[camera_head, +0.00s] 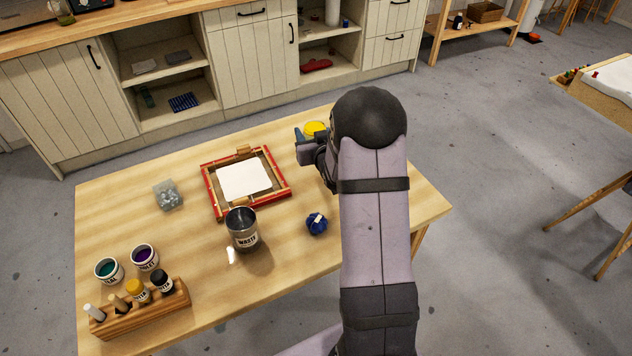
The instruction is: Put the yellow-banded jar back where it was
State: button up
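A round yellow top (315,128), likely that of the yellow-banded jar, shows at the far right part of the table. My gripper (307,139) is right beside it; the jar's side and band are hidden behind the gripper and arm. I cannot tell whether the fingers are closed on the jar or apart from it, nor whether the jar rests on the table. Two open paint jars, one teal (108,269) and one violet (145,257), stand close together at the left front of the table.
A wooden rack (150,316) with several bottles and sticks stands at the front left. A metal waste cup (242,230), a red-edged frame (207,190), a blue ball-like item (316,224) and a clear box (168,195) stand on the table (110,210). The back left is clear.

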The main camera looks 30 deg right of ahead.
jog(key=shift+d+f+p, duration=0.15)
jog(key=shift+f+p, duration=0.3)
jog(key=shift+f, duration=2.05)
jog(key=shift+d+f+p, duration=0.1)
jog(key=shift+f+p, duration=0.35)
jog(key=shift+f, duration=2)
jog(key=shift+f, duration=0.1)
jog(key=o, duration=1.2)
jog(key=shift+o, duration=0.2)
jog(key=shift+r, duration=0.2)
jog(key=shift+s, duration=0.25)
jog(key=b+v, duration=0.2)
jog(key=v, duration=0.9)
jog(key=shift+s+a, duration=0.2)
